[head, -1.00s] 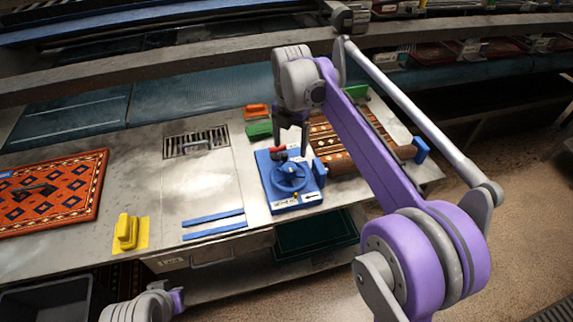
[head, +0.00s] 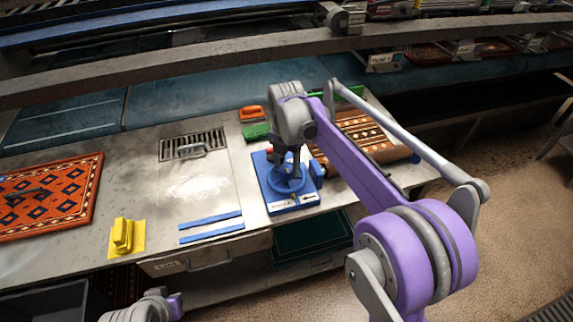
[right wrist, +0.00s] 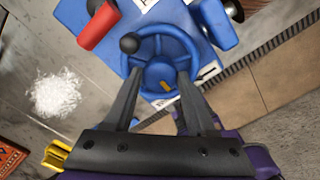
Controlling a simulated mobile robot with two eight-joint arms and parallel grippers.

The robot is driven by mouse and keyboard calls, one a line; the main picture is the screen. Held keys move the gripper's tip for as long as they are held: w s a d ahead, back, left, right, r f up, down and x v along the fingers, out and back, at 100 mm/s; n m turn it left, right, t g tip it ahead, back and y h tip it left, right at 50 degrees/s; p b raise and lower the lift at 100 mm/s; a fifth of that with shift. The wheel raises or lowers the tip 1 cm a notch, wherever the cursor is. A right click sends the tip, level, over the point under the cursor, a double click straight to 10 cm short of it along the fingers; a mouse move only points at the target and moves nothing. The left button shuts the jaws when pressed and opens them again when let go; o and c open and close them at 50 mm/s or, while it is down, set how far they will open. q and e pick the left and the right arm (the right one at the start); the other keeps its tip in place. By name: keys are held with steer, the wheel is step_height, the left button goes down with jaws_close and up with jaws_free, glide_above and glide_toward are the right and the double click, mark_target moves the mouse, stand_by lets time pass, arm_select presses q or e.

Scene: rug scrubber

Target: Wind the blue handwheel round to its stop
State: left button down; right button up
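The blue handwheel (head: 289,184) lies flat on a blue base plate (head: 306,202) on the bench. In the right wrist view the wheel (right wrist: 188,55) shows a yellow mark (right wrist: 166,86) near its hub and a black knob (right wrist: 129,43) on its upper left rim. My right gripper (head: 289,170) is over the wheel. In the wrist view its two fingers (right wrist: 160,74) are apart, one on each side of the hub, with nothing held between them. I cannot tell whether they touch the wheel. My left arm shows only at the lower left edge, without its fingers.
A red handle (right wrist: 98,26) stands beside the wheel. A yellow block (head: 123,236), blue strips (head: 211,226), a drain grate (head: 192,144), an orange brush (head: 252,113) and a patterned rug (head: 45,197) lie on the bench. A rolled rug (head: 375,140) is to the right.

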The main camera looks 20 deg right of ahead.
jaws_close()
